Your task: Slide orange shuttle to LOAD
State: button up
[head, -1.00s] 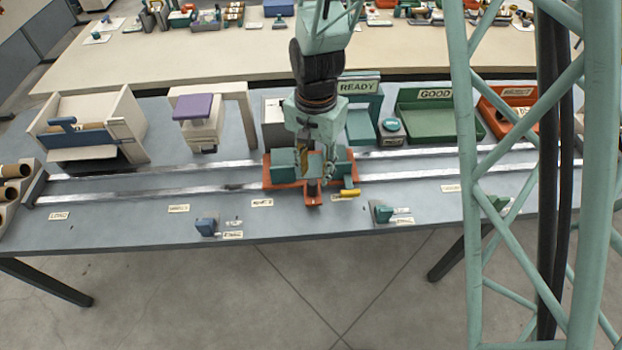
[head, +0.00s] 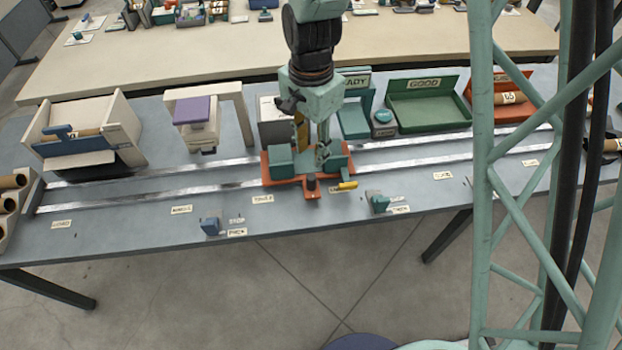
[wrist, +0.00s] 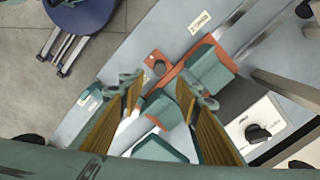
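The orange shuttle (head: 312,193) sits on the two rails near the middle of the bench, with teal blocks on top and a dark round spot on its front tab. My gripper (head: 312,150) is over the shuttle, its fingers pointing down around the blocks' height. In the wrist view, my gripper (wrist: 160,88) has its two yellow-padded fingers spread apart with nothing clamped between them. The shuttle (wrist: 165,75) shows beyond the fingertips. The LOAD label (head: 61,224) is at the far left front of the bench. Whether a finger touches the shuttle I cannot tell.
The rails (head: 150,190) are clear left of the shuttle. A cream box (head: 85,130) and a purple-topped press (head: 195,115) stand behind them. Green GOOD tray (head: 430,105) is back right.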

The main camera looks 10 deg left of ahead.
aim_at(311, 177)
jog(key=shift+f, duration=0.1)
jog(key=shift+f+b, duration=0.45)
jog(key=shift+f, duration=6.35)
grip_shut()
